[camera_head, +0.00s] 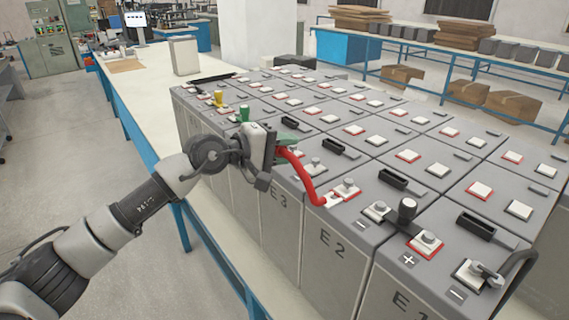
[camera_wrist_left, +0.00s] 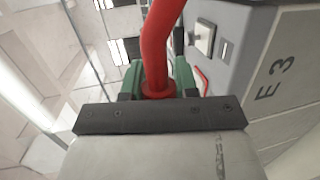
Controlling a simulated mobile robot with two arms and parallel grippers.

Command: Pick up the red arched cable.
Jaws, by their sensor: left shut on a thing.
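The red arched cable (camera_head: 304,175) runs from my left gripper (camera_head: 285,140) down to the front edge of the battery block marked E2, beside a red-framed terminal. My left gripper is shut on the cable's upper end. In the left wrist view the cable (camera_wrist_left: 158,45) rises from between the green fingertips (camera_wrist_left: 158,82). In the head view the cable's lower end is close to the terminal (camera_head: 345,190); I cannot tell whether it touches. My right gripper is in neither view.
Rows of grey battery blocks (camera_head: 325,240) with white and red-framed terminals fill the bench. Yellow (camera_head: 219,98) and green (camera_head: 244,113) upright pieces stand behind my left gripper. A white box (camera_head: 184,57) stands further back.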

